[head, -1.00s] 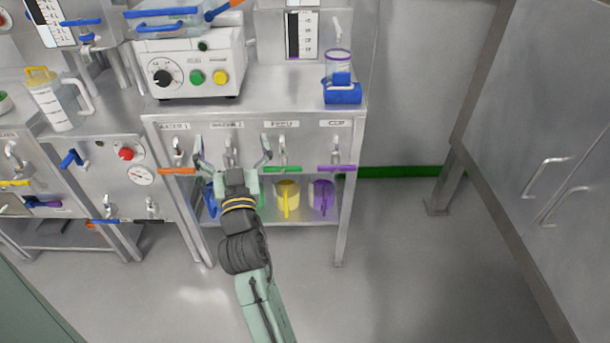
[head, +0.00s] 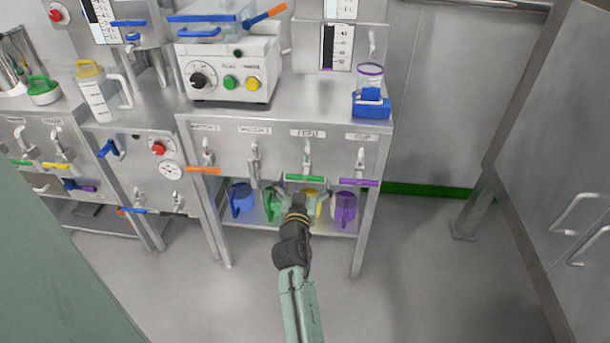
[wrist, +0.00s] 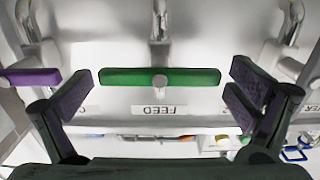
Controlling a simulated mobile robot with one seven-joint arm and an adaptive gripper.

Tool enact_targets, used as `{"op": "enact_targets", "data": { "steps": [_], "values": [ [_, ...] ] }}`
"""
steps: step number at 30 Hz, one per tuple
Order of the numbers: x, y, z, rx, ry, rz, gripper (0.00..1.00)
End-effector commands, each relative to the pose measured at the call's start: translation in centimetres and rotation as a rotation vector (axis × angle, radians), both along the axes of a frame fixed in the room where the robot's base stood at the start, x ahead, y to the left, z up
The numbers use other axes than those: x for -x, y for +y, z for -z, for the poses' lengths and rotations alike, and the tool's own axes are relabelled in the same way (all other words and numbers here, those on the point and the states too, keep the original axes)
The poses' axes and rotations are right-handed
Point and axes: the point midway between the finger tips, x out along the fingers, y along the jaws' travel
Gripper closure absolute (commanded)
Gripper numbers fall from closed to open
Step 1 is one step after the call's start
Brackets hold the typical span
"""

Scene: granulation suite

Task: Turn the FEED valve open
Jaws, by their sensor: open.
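The FEED valve has a green bar handle (head: 305,178) lying crosswise on its spout, below a FEED label (head: 307,132) on the steel cabinet front. My gripper (head: 297,196) is just below and in front of this handle in the head view. In the wrist view the green handle (wrist: 185,78) lies level, centred between the two spread fingers of my gripper (wrist: 160,92), with gaps at both its ends. The FEED label (wrist: 160,109) shows there upside down. The fingers are open and hold nothing. Finger contact with the handle is not seen.
A purple-handled valve (head: 360,182) is close on the right, an orange-handled one (head: 203,170) further left. Blue (head: 241,200), green (head: 273,205), yellow (head: 312,205) and purple (head: 345,208) jugs stand on the shelf below. Floor to the right is clear.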

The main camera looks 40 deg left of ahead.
Motion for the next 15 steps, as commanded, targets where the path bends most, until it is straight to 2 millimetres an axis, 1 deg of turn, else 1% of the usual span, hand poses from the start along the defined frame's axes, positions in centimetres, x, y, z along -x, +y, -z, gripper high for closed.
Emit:
{"op": "enact_targets", "data": {
  "steps": [4,12,13,15],
  "values": [
    [-0.85,0.57,-0.06,-0.001,-0.001,-0.001,0.0],
    [-0.99,0.62,-0.03,-0.001,0.0,-0.001,0.0],
    [-0.99,0.62,-0.02,-0.001,0.0,-0.001,0.01],
    [-0.99,0.62,-0.02,-0.001,0.0,-0.001,0.05]
  ]
}}
